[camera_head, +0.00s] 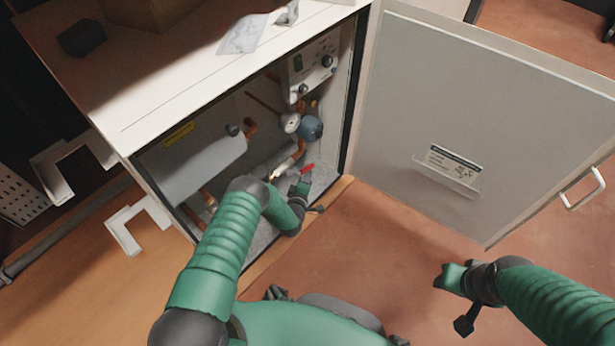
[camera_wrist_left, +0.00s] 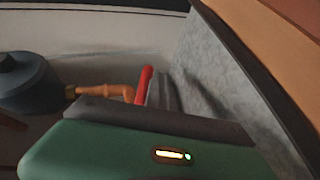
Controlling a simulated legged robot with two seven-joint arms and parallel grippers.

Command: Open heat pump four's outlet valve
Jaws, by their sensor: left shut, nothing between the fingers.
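An open white cabinet (camera_head: 140,165) holds piping, a grey cylinder and a control box. A red valve handle (camera_head: 307,169) sits low at the cabinet's right, near the end of a copper pipe (camera_head: 290,160). My left gripper (camera_head: 303,184) is inside the cabinet opening, just below the red handle. In the left wrist view the red handle (camera_wrist_left: 144,84) stands just beyond my shut fingers (camera_wrist_left: 155,105), which hide its lower part. I cannot tell whether they touch. My right gripper (camera_head: 450,280) is outside the cabinet over the floor; its jaw state is unclear.
The cabinet door (camera_head: 480,120) stands wide open to the right. A dark blue pump (camera_head: 310,127) and a gauge (camera_head: 290,123) sit above the handle. The cabinet's right side wall is close to my left gripper. The floor (camera_head: 390,240) in front is clear.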

